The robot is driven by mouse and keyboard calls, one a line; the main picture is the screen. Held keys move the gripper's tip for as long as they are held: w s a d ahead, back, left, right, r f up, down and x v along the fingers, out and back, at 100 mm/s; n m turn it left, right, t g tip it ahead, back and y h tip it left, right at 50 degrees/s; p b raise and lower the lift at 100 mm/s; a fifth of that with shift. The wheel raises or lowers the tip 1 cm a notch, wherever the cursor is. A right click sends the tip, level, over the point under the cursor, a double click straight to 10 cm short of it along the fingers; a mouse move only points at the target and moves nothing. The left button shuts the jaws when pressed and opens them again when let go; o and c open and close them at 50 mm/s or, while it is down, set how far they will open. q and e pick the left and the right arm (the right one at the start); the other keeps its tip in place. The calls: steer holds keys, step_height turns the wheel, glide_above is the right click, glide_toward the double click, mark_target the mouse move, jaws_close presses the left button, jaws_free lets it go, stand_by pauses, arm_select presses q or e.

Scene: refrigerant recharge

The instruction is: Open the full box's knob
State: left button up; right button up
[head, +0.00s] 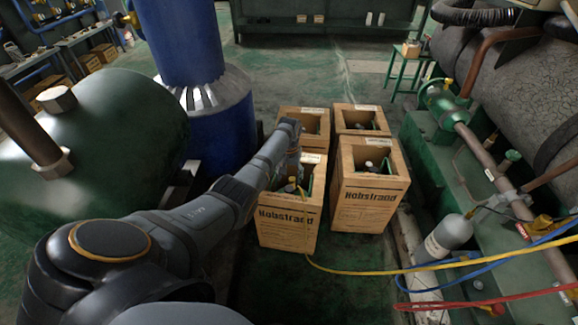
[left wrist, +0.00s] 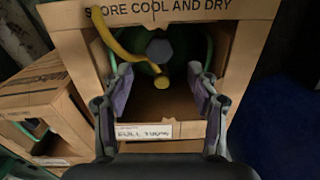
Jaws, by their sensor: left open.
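The full box (head: 288,222) is an open-topped cardboard box at the front left of a group of boxes in the head view. In the left wrist view its cardboard rim (left wrist: 75,14) surrounds the opening, and a label (left wrist: 144,131) reads "FULL 100%". Inside are a grey hexagonal knob (left wrist: 160,50) and a small yellow fitting (left wrist: 164,72). A yellow hose (left wrist: 118,45) curves in beside them. My left gripper (left wrist: 161,82) is open and empty, its fingers either side of the yellow fitting, with no clear contact. My right gripper is not in view.
Several similar boxes (head: 370,185) stand close beside and behind. The yellow hose (head: 400,270) runs right towards green machinery with a grey cylinder (head: 450,235). A blue column (head: 225,125) and a green tank (head: 110,130) stand left. The floor behind the boxes is clear.

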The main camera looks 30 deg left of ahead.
mark_target(289, 188)
arm_select(q)
step_height(289, 188, up, 6)
steer(key=shift+r, duration=0.25)
stand_by(0.4)
